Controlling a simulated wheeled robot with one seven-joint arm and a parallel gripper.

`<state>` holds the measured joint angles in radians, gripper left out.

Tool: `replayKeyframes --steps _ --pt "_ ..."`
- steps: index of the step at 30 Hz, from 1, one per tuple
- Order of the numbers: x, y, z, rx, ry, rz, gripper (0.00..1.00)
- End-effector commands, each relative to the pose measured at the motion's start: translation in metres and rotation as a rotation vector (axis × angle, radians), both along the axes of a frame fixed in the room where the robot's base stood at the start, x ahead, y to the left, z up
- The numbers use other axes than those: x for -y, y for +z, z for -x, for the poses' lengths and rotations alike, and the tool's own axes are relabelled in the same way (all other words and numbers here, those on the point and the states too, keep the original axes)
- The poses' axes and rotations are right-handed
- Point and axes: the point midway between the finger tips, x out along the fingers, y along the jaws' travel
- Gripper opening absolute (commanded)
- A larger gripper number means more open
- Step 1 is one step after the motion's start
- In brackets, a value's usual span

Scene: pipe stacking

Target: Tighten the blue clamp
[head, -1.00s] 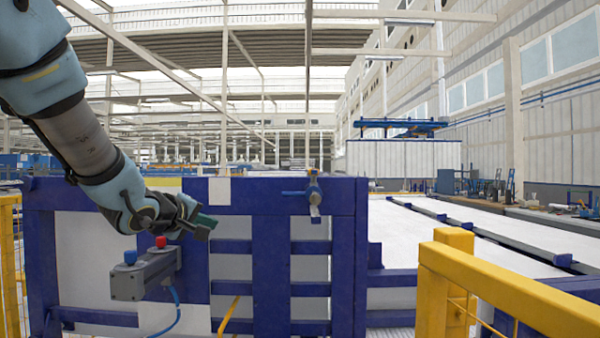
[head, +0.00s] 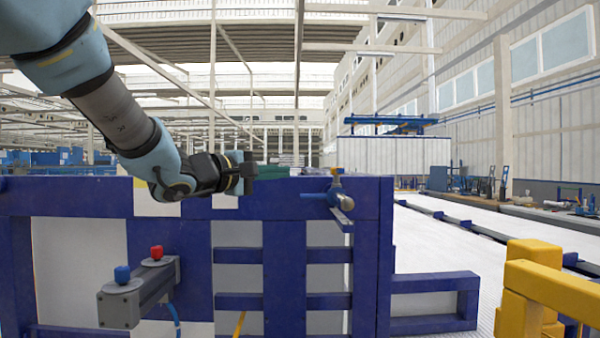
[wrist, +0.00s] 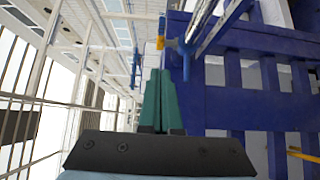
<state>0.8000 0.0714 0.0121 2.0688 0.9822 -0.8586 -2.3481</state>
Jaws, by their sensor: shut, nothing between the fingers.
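The blue clamp (head: 318,198) sits at the top rail of the blue frame (head: 275,280), near its right post. It has a blue bar, a small brass-yellow end on top and a grey metal strip slanting down to the right. It also shows ahead of the fingers in the wrist view (wrist: 187,60), slightly right of them. My gripper (head: 252,172) is left of the clamp, just above the rail, pointing right and apart from the clamp. Its green fingers (wrist: 158,75) are shut together with nothing between them.
A grey control box (head: 135,295) with a blue and a red button stands in front of the frame, below my arm. A yellow guard rail (head: 570,295) is at the lower right. The air between my gripper and the clamp looks clear.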

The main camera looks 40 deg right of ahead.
Motion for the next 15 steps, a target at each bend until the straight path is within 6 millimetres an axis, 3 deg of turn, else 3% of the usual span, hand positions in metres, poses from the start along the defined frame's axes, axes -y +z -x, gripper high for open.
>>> replayKeyframes --steps 15 --pt "0.095 0.002 -0.009 0.000 -0.001 -0.002 0.00"
